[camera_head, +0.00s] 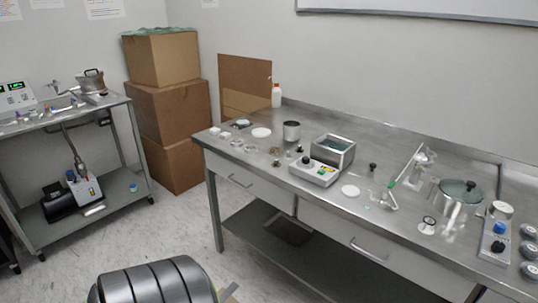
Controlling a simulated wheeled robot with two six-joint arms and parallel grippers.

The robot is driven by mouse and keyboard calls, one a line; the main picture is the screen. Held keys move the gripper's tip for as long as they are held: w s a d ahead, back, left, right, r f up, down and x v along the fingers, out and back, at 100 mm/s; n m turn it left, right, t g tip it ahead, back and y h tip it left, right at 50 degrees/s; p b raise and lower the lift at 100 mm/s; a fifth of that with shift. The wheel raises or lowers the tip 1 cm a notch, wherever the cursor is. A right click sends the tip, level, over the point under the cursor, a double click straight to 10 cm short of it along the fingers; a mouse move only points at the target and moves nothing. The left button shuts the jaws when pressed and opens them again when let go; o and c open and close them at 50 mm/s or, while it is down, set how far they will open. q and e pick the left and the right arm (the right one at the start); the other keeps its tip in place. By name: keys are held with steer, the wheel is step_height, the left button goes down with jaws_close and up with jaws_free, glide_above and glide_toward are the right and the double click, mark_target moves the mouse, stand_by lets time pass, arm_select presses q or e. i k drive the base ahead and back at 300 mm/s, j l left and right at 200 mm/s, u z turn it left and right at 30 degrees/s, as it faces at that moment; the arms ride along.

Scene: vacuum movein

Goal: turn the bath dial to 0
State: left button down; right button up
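An open metal bath (346,144) with dark contents stands on the steel bench, left of its middle. A light control box (314,176) sits at its front. A small dark dial (306,160) shows on the box, with what looks like a red part beside it. The dial's mark and setting are too small to read. Neither of my grippers is in view, so nothing is seen touching the dial.
The steel bench (385,232) carries dishes, a metal beaker (291,130), a glass apparatus and a lidded pot (458,197). Another control box (493,236) with blue and black knobs stands at right. Cardboard boxes (165,106) and a cart (118,98) stand left. Floor between is clear.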

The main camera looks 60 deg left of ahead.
mark_target(305, 159)
steer(key=u, duration=1.55)
